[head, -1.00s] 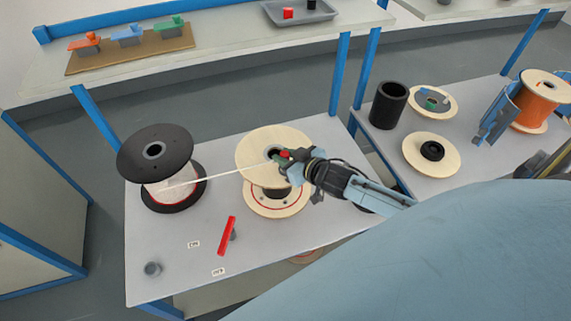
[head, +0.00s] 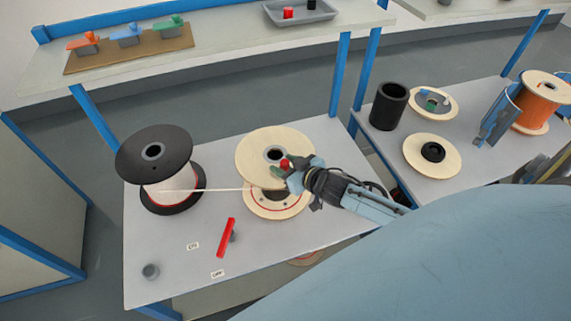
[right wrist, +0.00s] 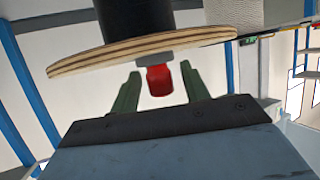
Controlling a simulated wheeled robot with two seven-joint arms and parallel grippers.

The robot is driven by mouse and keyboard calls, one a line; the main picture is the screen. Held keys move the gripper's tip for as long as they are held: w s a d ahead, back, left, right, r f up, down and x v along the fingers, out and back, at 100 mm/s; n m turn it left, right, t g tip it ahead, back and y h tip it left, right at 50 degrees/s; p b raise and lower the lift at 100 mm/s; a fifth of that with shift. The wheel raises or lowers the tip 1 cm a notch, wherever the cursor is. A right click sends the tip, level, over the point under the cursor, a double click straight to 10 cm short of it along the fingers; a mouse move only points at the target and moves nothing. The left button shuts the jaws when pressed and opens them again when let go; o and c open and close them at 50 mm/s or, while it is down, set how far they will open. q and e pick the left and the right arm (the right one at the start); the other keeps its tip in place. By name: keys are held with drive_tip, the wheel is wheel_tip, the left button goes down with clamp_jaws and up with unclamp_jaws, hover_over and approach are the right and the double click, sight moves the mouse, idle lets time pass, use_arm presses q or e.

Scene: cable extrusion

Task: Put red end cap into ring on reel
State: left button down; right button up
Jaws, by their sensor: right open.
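In the right wrist view the cap (right wrist: 159,82) sits between my two green fingertips, with a gap on each side. Its top meets a grey piece, perhaps the ring (right wrist: 154,59), at the flange (right wrist: 120,54); how deep it sits cannot be told. My right gripper (head: 283,169) is open around the cap. A white cable (head: 225,189) runs from the black reel (head: 150,150) to the wooden reel; its end is hidden. My left gripper is out of view.
A red bar (head: 226,238) and a small grey cylinder (head: 150,271) are on the table's front. A second table at right holds a black cylinder (head: 389,106), wooden discs (head: 420,160) and an orange reel (head: 541,103). The table's front left is mostly clear.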

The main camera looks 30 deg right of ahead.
drive_tip(key=shift+s+r, duration=0.1)
drive_tip(key=shift+r, duration=0.1)
drive_tip(key=p+v, duration=0.1)
drive_tip(key=v, duration=1)
drive_tip(key=shift+s+p, duration=0.3)
drive_tip(key=shift+s, duration=0.05)
drive_tip(key=s+d+f+g+h, duration=0.1)
drive_tip(key=s+f+g, duration=0.3)
drive_tip(key=f, duration=0.6)
drive_tip(key=s+d+f+g+h, duration=0.1)
drive_tip(key=s+d+f+h, duration=0.1)
drive_tip(key=s+f, duration=0.65)
drive_tip(key=s+a+f+g, duration=0.3)
drive_tip(key=s+a+f, duration=0.1)
drive_tip(key=s+f, duration=0.4)
drive_tip(key=s+a+f+g, duration=0.4)
drive_tip(key=s+f, duration=0.5)
drive_tip(key=s, duration=0.4)
drive_tip(key=shift+a+y, duration=0.3)
drive_tip(key=shift+a, duration=0.25)
